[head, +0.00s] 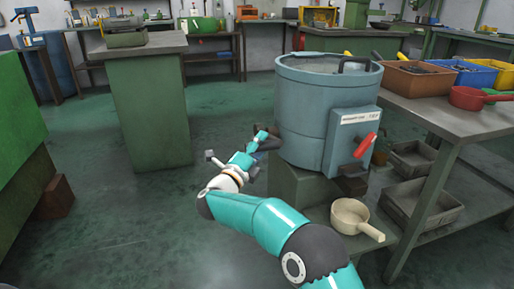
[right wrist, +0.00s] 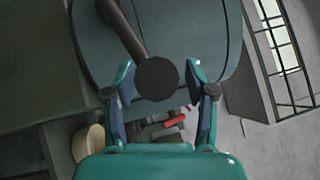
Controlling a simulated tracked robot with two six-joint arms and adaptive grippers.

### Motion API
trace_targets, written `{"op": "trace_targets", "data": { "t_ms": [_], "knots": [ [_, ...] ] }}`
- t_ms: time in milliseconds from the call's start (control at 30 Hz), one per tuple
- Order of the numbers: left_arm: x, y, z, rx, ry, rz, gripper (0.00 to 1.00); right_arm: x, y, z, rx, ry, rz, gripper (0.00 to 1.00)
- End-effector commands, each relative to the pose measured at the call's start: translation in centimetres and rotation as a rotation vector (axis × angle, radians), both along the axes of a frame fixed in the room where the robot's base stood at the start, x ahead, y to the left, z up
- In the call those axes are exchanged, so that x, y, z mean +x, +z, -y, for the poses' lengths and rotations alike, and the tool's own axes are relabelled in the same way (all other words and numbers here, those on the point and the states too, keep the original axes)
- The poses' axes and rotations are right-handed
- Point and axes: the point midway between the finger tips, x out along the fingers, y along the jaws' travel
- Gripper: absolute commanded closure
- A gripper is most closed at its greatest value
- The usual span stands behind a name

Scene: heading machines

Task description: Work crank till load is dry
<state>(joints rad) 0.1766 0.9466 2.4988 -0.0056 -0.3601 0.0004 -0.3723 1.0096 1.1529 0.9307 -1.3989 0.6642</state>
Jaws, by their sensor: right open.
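A blue-grey drum machine (head: 305,115) stands on a green block right of centre, with a label plate and a red lever (head: 366,146) on its front. A dark curved handle (head: 352,60) shows at its top rim. My right gripper (head: 258,145) is at the drum's left side. In the right wrist view, the crank's dark round knob (right wrist: 157,78) and its rod (right wrist: 122,28) show against the drum. The open fingers of the right gripper (right wrist: 158,90) stand on either side of the knob; contact is not clear. The drum's contents cannot be made out. My left gripper is out of view.
A workbench (head: 440,115) at right holds an orange-brown bin (head: 415,78), a blue bin and a red pan (head: 470,98). A cream scoop (head: 352,215) sits below the drum's front. A green pedestal (head: 150,110) stands at left. The floor between is clear.

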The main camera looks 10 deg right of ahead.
Motion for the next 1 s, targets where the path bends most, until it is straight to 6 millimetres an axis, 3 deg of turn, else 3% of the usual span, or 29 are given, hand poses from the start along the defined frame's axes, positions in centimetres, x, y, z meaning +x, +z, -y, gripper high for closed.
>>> {"op": "trace_targets", "data": {
  "t_ms": [267,700,1000],
  "knots": [
    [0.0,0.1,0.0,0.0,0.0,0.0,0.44,-1.0,-0.2,-1.3,-0.002,0.007,-0.001,0.44],
    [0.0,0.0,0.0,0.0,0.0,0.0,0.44,-7.1,-1.8,-6.7,-0.002,0.005,-0.002,0.44],
    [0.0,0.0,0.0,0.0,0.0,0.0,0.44,-8.7,-2.3,-8.0,0.001,0.0,-0.001,0.44]
  ]
}}
